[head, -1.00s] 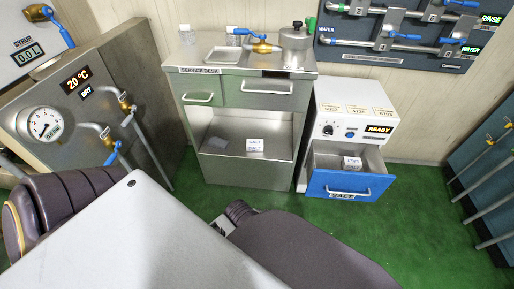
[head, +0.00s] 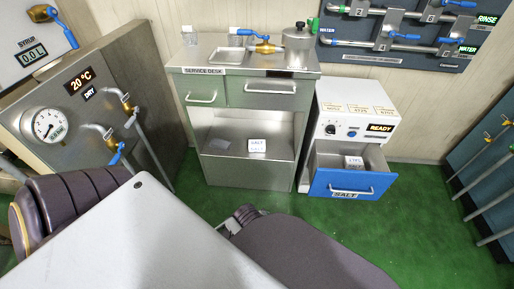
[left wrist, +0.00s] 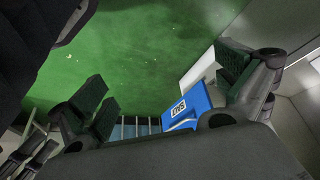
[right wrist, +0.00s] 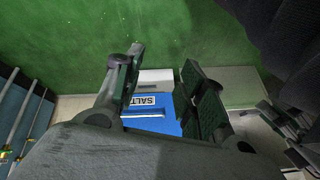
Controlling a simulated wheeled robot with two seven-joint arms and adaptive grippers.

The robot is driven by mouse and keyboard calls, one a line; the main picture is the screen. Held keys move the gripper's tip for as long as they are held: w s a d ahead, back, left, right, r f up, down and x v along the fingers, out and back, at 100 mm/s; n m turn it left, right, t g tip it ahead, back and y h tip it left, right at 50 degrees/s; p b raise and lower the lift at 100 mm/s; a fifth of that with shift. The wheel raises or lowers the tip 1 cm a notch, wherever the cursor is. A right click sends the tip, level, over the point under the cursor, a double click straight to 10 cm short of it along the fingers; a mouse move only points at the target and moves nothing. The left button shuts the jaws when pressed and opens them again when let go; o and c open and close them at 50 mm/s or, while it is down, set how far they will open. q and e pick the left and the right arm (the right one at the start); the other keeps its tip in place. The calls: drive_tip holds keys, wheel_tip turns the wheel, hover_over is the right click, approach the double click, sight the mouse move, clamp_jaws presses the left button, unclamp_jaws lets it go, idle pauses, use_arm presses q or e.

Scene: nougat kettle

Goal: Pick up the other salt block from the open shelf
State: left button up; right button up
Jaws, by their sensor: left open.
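A white salt block (head: 257,145) with a printed label sits on the open shelf (head: 225,170) of the metal service desk, right of the shelf's middle. A second white labelled block (head: 354,161) lies in the open blue salt drawer (head: 349,184) to the right. Neither gripper shows in the head view. In the left wrist view, my left gripper (left wrist: 168,92) has its fingers wide apart and empty, with the blue drawer beyond. In the right wrist view, my right gripper (right wrist: 161,88) is also open and empty, pointing toward the drawer front. Neither wrist view shows the shelf block.
The desk top holds a tray (head: 227,55), a blue-handled valve (head: 265,47) and a lidded pot (head: 299,38). A gauge cabinet (head: 85,105) stands left. Green floor (head: 420,215) is open at right.

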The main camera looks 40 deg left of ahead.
use_arm(q)
drive_tip(key=w+a+f+m+t+y+b, duration=0.2)
drive_tip(key=w+a+f+m+y+b, duration=0.2)
drive_tip(key=w+a+f+m+y, duration=0.55)
drive_tip(key=w+a+r+m+t+y+b, duration=0.1)
drive_tip(key=w+a+m+t+y+b, duration=0.2)
drive_tip(key=w+a+m+t, duration=0.4)
drive_tip(key=w+a+m+b, duration=0.1)
drive_tip(key=w+a+m, duration=0.7)
drive_tip(key=a, duration=0.3)
drive_tip(key=shift+w+r+t+b, duration=0.2)
drive_tip(key=shift+w+t+b, duration=0.2)
drive_tip(key=shift+w, duration=0.5)
use_arm(e)
wheel_tip(320, 180, down, 12)
drive_tip(key=a+t+y, duration=0.1)
drive_tip(key=a+t, duration=0.1)
drive_tip(key=shift+w+a+m+y, duration=0.2)
drive_tip(key=shift+w+m+y, duration=0.1)
drive_tip(key=shift+w+y, duration=0.15)
